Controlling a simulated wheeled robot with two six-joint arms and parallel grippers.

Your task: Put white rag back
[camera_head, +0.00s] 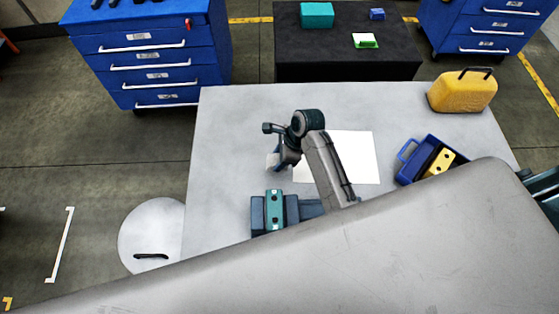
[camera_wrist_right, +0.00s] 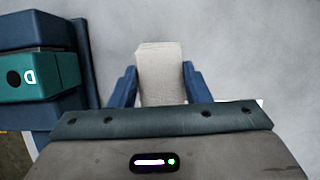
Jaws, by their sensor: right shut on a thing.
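The white rag (camera_wrist_right: 160,72) is a pale, folded-looking block between the two blue fingers of my right gripper (camera_wrist_right: 160,86) in the right wrist view. In the head view my right gripper (camera_head: 280,160) points down over the grey table, just left of a white sheet. A small pale part of the rag (camera_head: 272,160) shows beside its fingers. The gripper is shut on the rag. I cannot tell whether the rag touches the table. My left gripper is not in view.
A teal and navy fixture (camera_head: 275,210) stands just nearer than the gripper. A large grey panel (camera_head: 400,255) covers the front. The white sheet (camera_head: 360,155), a blue bin (camera_head: 407,170) with a yellow block, and a yellow case (camera_head: 463,92) lie right. The table's far left is clear.

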